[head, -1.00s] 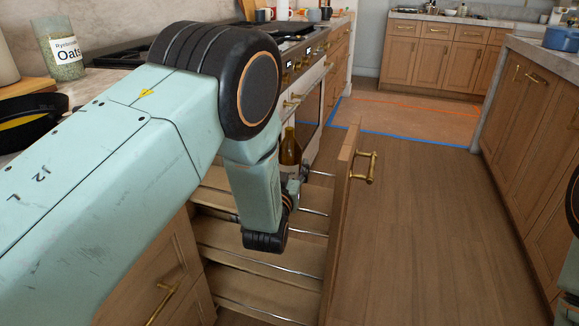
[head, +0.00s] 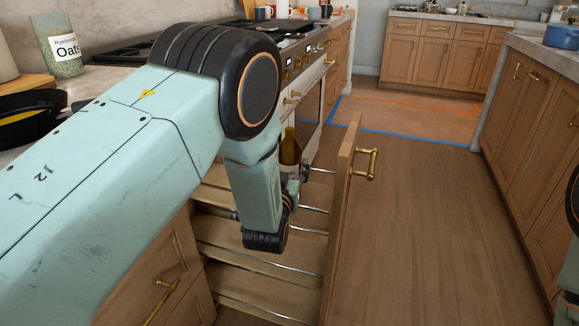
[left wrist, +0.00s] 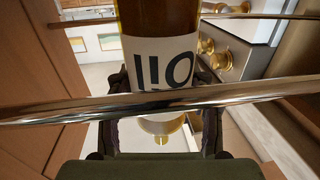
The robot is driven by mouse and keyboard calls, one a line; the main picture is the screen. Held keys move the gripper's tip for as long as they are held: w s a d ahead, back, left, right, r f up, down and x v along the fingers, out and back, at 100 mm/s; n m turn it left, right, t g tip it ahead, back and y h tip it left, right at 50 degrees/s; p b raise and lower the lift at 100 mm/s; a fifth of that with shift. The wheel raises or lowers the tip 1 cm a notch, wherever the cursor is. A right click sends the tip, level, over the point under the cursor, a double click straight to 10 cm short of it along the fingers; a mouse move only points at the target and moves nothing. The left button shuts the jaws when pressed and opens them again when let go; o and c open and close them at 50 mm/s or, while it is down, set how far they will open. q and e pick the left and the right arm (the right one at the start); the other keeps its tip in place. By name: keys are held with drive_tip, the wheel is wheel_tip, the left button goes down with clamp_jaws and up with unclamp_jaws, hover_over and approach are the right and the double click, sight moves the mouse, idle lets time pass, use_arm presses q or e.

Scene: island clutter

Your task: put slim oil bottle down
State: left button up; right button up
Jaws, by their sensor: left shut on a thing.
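The slim oil bottle (head: 290,149) is dark amber with a pale label. It stands about upright over the open pull-out rack, behind my left wrist in the head view. In the left wrist view the bottle (left wrist: 160,55) fills the middle, its label lettering upside down. My left gripper (left wrist: 160,92) is shut on the bottle, with a dark finger on each side. A shiny metal rail crosses in front of the label. The pull-out rack (head: 262,258) has several wooden shelves with thin rails. The bottle's base and its contact with a shelf are hidden in the head view.
The rack's tall wooden front (head: 342,215) with a brass handle (head: 364,164) stands just right of my left gripper. The oven and stove (head: 305,75) lie behind it. The floor to the right is clear.

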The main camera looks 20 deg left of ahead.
use_arm(q)
drive_tip(key=shift+f, duration=0.3)
idle(0.5)
drive_tip(key=o, duration=1.5)
drive_tip(key=shift+s+d, duration=0.2)
drive_tip(key=shift+s, duration=1.7)
drive_tip(key=shift+s+d, duration=0.2)
drive_tip(key=shift+s, duration=1.65)
drive_tip(key=w, duration=0.7)
drive_tip(key=shift+w+a, duration=0.2)
drive_tip(key=shift+a, duration=0.2)
drive_tip(key=shift+r, duration=0.2)
drive_tip(key=shift+f, duration=0.1)
